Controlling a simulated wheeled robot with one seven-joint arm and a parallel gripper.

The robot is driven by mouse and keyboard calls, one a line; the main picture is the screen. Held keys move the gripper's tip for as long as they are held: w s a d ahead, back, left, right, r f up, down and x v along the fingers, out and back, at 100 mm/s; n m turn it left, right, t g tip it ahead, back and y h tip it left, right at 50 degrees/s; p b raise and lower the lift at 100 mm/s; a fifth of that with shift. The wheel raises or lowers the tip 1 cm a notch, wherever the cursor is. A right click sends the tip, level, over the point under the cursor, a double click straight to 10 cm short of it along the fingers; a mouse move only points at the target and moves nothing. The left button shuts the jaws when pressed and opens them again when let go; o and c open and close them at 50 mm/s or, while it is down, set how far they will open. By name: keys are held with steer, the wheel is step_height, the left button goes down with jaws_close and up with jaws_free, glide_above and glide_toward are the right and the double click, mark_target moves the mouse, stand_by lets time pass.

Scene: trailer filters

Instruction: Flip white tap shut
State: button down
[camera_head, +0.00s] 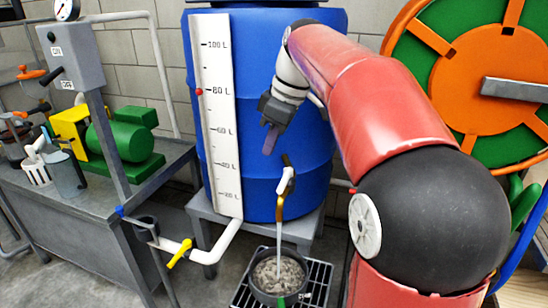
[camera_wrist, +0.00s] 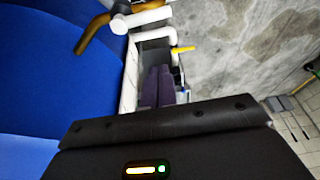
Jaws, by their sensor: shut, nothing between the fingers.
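The white tap (camera_head: 287,180) is on the lower front of the blue barrel (camera_head: 310,120), with a dark tip at its upper end and a brown spout (camera_head: 280,207) below. A stream of water runs from it into a dark bucket (camera_head: 262,274). In the wrist view the white tap (camera_wrist: 146,17) and brown spout (camera_wrist: 95,32) show at the top, beyond the fingertips. My gripper (camera_head: 270,143) is shut and empty, in front of the barrel, above and slightly left of the tap, apart from it. Its fingers (camera_wrist: 157,86) are together in the wrist view.
A white level scale (camera_head: 215,120) stands on the barrel's left. A white pipe with a yellow handle (camera_head: 180,253) runs at lower left. A grey bench (camera_head: 95,215) with a green pump (camera_head: 122,140) is left. An orange and green wheel (camera_head: 490,80) is right. The bucket stands on a floor grate (camera_head: 316,286).

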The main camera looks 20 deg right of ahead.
mark_target(285, 180)
steer(key=shift+s+d+f+b, duration=0.1)
steer(key=shift+d+f, duration=0.05)
steer(key=shift+f, duration=1.15)
steer(key=shift+s+d+f+b, duration=0.15)
steer(key=shift+f, duration=1.2)
steer(key=shift+s+d+f+b, duration=0.1)
steer(key=shift+d+f, duration=0.05)
steer(key=shift+f, duration=1.15)
